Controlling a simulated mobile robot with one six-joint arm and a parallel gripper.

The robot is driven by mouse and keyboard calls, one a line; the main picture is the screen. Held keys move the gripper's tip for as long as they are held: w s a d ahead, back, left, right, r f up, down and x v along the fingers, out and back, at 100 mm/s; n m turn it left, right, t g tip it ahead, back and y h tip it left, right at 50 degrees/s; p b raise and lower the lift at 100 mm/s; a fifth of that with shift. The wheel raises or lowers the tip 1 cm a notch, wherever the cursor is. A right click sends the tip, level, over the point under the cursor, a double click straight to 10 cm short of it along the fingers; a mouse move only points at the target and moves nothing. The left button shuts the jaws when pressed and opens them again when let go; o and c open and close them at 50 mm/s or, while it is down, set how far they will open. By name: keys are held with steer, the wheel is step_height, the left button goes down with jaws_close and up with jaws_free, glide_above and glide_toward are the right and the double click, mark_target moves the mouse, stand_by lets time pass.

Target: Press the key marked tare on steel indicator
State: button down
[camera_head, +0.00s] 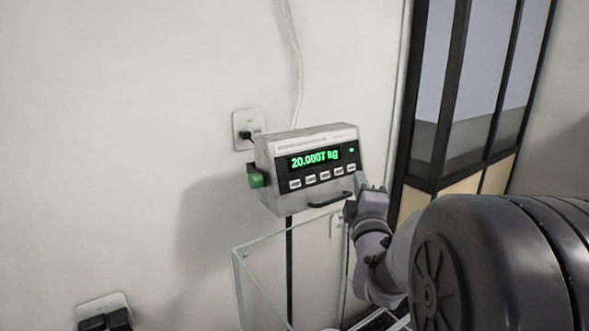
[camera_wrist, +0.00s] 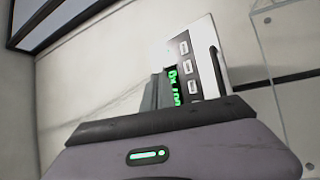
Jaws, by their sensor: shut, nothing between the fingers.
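The steel indicator (camera_head: 310,165) is mounted on a post by the wall and its green display reads about 20.0007 kg. A row of several white keys runs under the display; their labels are too small to read, so I cannot tell which is tare. My gripper (camera_head: 361,182) is shut and empty, at the right end of the key row, close to the indicator's front. I cannot tell whether it touches a key. In the wrist view the indicator (camera_wrist: 226,50) shows sideways, with some keys and part of the display beyond my gripper (camera_wrist: 157,92); the rest is hidden.
A dark handle (camera_head: 330,199) juts from the indicator's lower front, and a green knob (camera_head: 256,181) is on its left side. A clear-walled box (camera_head: 262,285) stands below. A dark-framed glazed partition (camera_head: 450,110) is at the right.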

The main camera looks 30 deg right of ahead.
mark_target(332, 180)
steer(key=shift+w+a+f, duration=0.25)
steer(key=shift+w+f, duration=0.15)
steer(key=shift+w, duration=0.9)
steer(key=shift+w+a+f, duration=0.3)
steer(key=shift+w+f, duration=0.05)
steer(key=shift+w, duration=1)
steer(key=shift+w+a+f, duration=0.25)
steer(key=shift+w+f, duration=0.15)
steer(key=shift+w, duration=0.9)
steer(key=shift+w+f+b, duration=0.2)
steer(key=shift+w+b, duration=0.15)
steer(key=shift+b, duration=0.25)
steer(key=shift+r, duration=0.1)
